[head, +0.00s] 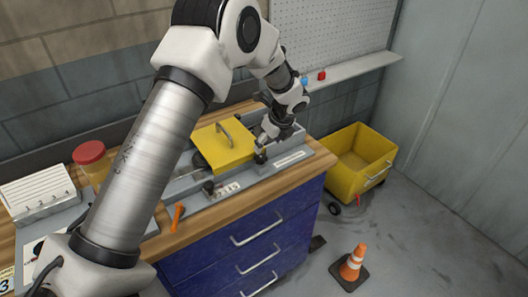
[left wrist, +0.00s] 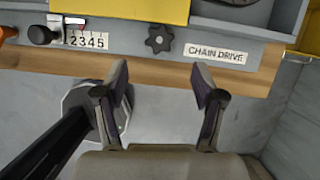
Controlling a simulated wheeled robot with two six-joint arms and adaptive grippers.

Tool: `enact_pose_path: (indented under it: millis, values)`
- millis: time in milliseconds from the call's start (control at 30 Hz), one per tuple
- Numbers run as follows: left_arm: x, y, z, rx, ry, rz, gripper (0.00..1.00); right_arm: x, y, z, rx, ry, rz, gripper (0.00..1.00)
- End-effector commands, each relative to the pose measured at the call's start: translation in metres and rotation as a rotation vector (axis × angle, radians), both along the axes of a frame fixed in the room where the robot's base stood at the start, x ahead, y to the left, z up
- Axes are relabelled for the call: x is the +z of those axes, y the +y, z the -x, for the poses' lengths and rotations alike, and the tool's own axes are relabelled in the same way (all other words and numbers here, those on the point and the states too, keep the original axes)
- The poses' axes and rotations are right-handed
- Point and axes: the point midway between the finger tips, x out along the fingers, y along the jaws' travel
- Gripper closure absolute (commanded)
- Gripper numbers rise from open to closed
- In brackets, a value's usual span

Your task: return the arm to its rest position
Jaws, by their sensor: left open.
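My left arm comes in from the left in the head view and reaches over the workbench. My left gripper (head: 262,143) is at the front of the grey machine on the bench, next to the yellow cover (head: 222,148). In the left wrist view the left gripper (left wrist: 163,85) is open, with nothing between its fingers. Its fingertips show over the wooden bench edge (left wrist: 155,72), below a black star knob (left wrist: 159,39) and a CHAIN DRIVE label (left wrist: 216,53). My right gripper is not in view.
A yellow wheeled bin (head: 372,182) stands right of the blue drawer cabinet (head: 245,245). An orange cone (head: 353,262) is on the floor. A red-lidded jar (head: 90,155) and white rack (head: 37,190) are on the left bench. An orange-handled tool (head: 178,213) lies near the front edge.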

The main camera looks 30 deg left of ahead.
Motion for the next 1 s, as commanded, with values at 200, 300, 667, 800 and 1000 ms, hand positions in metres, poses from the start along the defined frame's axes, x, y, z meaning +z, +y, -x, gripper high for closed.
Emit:
enact_pose_path:
  millis: [200, 300, 667, 800, 1000]
  values:
    - [0.036, -0.015, 0.004, 0.000, -0.001, -0.001, 0.31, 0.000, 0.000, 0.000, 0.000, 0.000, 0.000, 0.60]
    - [0.040, -0.016, 0.005, 0.001, 0.001, 0.001, 0.31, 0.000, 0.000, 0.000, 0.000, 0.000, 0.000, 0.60]
    - [0.040, -0.016, 0.005, 0.001, 0.000, 0.001, 0.31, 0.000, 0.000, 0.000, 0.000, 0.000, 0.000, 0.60]
    - [0.035, -0.018, 0.006, 0.007, 0.000, 0.007, 0.31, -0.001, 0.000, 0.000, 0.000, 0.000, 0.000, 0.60]
    - [-0.057, -0.049, 0.044, 0.190, -0.014, 0.158, 0.31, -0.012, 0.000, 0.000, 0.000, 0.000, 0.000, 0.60]
